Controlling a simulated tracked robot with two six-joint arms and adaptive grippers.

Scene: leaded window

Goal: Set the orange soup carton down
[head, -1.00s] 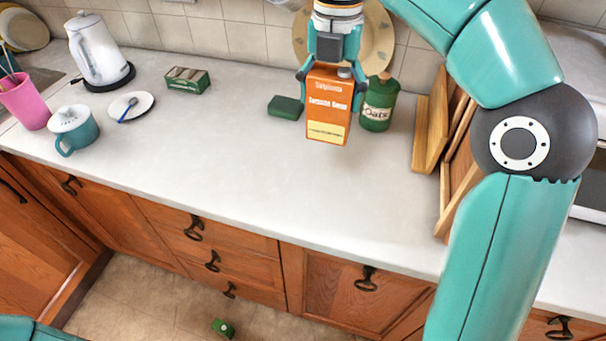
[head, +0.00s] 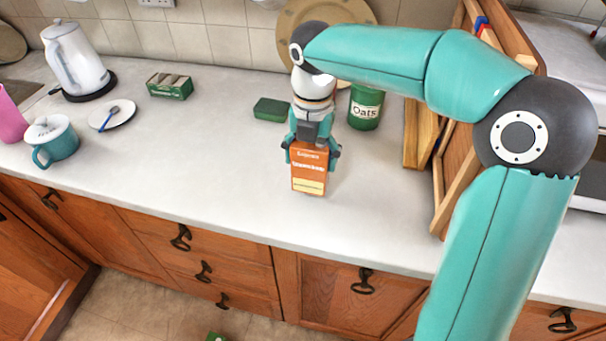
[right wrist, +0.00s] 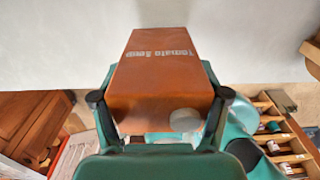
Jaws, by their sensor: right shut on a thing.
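The orange soup carton (head: 308,170) is upright in the head view, over the front middle of the white countertop. My right gripper (head: 313,148) comes from above and is shut on the carton's upper part. In the right wrist view the carton (right wrist: 160,75) sits between the two fingers (right wrist: 160,115), its "Tomato Soup" lettering showing. I cannot tell whether the carton's base touches the counter. My left gripper is not in view.
Behind stand a green oats jar (head: 365,108) and a green block (head: 271,110). Wooden boards (head: 420,135) lean at right. A green carton (head: 170,86), saucer (head: 112,115), teal mug (head: 52,140) and kettle (head: 74,60) are at left. The counter (head: 200,170) left of the soup carton is clear.

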